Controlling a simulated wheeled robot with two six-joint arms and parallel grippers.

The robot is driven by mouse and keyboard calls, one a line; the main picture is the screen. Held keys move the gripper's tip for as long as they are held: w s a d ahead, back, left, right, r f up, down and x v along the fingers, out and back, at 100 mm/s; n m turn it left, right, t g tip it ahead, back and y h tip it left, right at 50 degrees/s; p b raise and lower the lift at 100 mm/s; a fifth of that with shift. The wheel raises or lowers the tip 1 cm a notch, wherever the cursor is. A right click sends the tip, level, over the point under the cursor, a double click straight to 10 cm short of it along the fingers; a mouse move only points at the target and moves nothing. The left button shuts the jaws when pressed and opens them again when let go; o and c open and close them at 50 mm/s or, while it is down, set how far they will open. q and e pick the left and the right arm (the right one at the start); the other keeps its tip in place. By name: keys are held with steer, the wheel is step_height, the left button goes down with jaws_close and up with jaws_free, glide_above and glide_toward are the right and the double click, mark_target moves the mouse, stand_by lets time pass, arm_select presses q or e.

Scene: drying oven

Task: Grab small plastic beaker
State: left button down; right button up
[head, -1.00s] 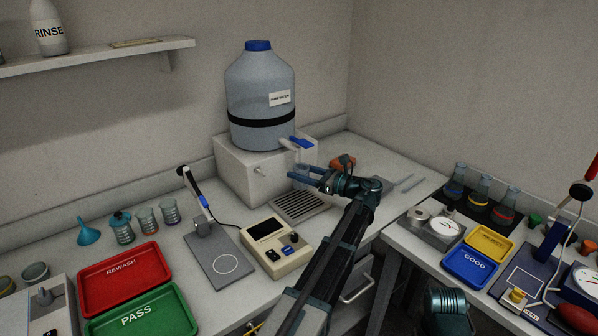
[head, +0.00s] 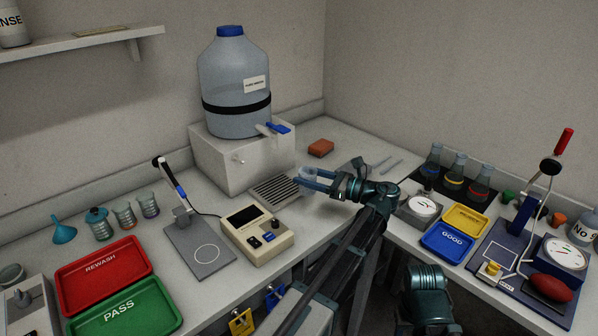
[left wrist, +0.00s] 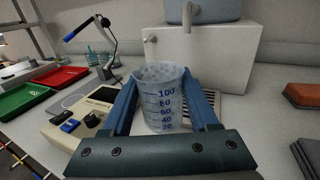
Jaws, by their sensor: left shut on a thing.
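The small plastic beaker (left wrist: 163,96) is clear, with blue graduation marks up to 100. In the left wrist view it stands upright between the two blue fingers of my left gripper, which is shut on it. In the head view my left gripper (head: 316,182) is at the right end of the drain grille, below and right of the big bottle's tap. The beaker (head: 320,175) shows there as a small pale shape, partly hidden by the fingers. I cannot tell whether its base touches the counter. My right gripper is not clearly visible.
A large bottle (head: 234,80) with a blue tap stands on a white box (head: 232,165). A beige meter (head: 257,236) and a probe stand (head: 200,247) are left of the gripper. An orange sponge (head: 320,146) lies behind it. Red (head: 103,275) and green (head: 125,308) trays are front left.

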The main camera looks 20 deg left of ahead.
arm_select(q)
steer(key=shift+s+d, duration=0.35)
steer(key=shift+d, duration=0.55)
steer(key=shift+s+d, duration=0.4)
steer(key=shift+d, duration=0.55)
steer(key=shift+s+d, duration=0.35)
steer(key=shift+d, duration=0.55)
